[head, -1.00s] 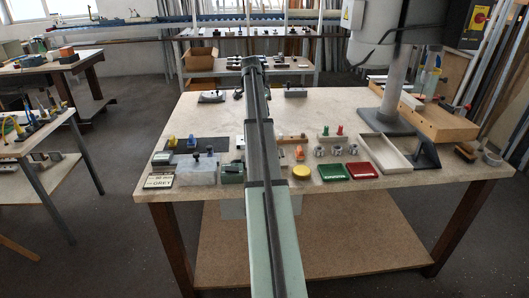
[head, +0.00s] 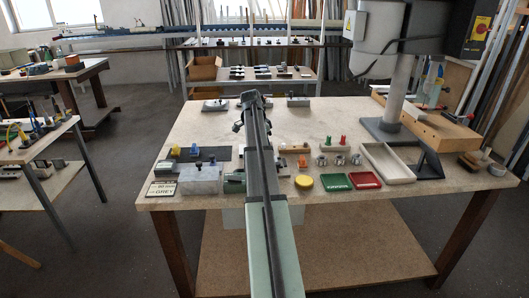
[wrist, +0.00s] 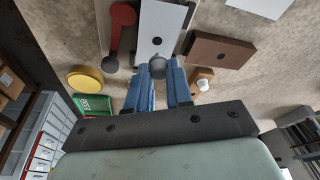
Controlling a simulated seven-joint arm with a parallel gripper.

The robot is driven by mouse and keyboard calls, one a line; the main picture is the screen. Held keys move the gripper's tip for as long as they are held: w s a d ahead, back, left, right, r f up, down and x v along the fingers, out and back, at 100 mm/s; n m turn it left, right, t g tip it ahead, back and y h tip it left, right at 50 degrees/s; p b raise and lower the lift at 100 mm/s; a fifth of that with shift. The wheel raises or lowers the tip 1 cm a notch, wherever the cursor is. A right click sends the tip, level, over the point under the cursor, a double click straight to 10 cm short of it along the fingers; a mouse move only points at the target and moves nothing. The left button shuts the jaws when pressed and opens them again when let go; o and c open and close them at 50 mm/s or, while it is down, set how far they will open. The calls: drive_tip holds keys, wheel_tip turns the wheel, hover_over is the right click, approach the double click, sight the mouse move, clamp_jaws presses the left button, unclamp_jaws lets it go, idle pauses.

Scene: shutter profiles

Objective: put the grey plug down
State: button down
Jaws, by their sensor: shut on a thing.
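My gripper (wrist: 165,85) shows in the wrist view with blue fingers. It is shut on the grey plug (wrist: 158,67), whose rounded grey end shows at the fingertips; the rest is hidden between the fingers. The plug lies in the picture just below a white block (wrist: 150,32) with a dark hole. I cannot tell whether it touches anything. In the head view my arm hides the plug and most of the gripper. A small plate with lettering (head: 161,188) lies at the table's front left, beside a pale grey block (head: 199,181) with dark pegs.
A brown block (wrist: 222,50) with a hole and a red piece (wrist: 122,15) flank the white block. A yellow disc (head: 304,182), a green tray (head: 336,182) and a red tray (head: 366,179) lie at the front.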

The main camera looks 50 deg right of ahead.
drive_tip(key=shift+f, duration=1.65)
drive_tip(key=shift+f, duration=0.45)
drive_tip(key=c, duration=1)
unclamp_jaws()
drive_tip(key=v, duration=1.3)
drive_tip(key=shift+d, duration=0.15)
